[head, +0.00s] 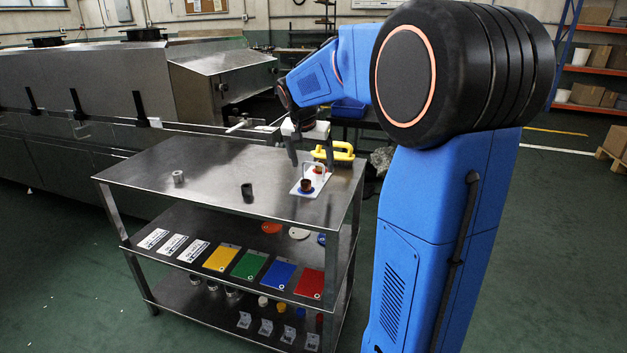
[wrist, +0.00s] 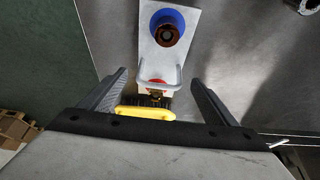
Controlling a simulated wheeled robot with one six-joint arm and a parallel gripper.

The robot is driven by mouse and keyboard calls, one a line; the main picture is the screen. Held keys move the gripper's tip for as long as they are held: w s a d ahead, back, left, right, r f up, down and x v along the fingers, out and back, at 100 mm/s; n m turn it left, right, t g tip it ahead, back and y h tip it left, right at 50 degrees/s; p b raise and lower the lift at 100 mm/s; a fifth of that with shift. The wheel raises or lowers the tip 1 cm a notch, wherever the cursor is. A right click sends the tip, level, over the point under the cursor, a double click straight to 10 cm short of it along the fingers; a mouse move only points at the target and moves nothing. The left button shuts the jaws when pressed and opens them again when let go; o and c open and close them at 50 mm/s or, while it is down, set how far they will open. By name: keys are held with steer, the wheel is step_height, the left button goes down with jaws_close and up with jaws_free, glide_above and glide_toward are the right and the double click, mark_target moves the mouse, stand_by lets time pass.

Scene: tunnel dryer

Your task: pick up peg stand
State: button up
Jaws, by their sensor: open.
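The peg stand is a white plate (head: 297,189) with an upright handle, lying near the right end of the steel table top. It also shows in the wrist view (wrist: 149,52). A blue disc (wrist: 178,20) with a dark brown ring-shaped piece (wrist: 166,33) sits toward one end. A red disc, partly hidden, is beyond the pale handle (wrist: 178,72). My gripper (head: 311,160) is above the stand. In the wrist view the open fingers (wrist: 160,80) lie either side of the handle end, apart from it, with nothing held.
A yellow handled object (head: 343,156) stands right behind the stand, and its yellow bar (wrist: 145,113) shows between my fingers. Coloured cards lie on the shelf below.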

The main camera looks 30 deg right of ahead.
mark_target(315, 177)
steer(key=x, duration=0.4)
steer(key=shift+s, duration=0.1)
steer(key=c, duration=1.3)
steer(key=shift+c, duration=0.2)
steer(key=shift+r, duration=0.15)
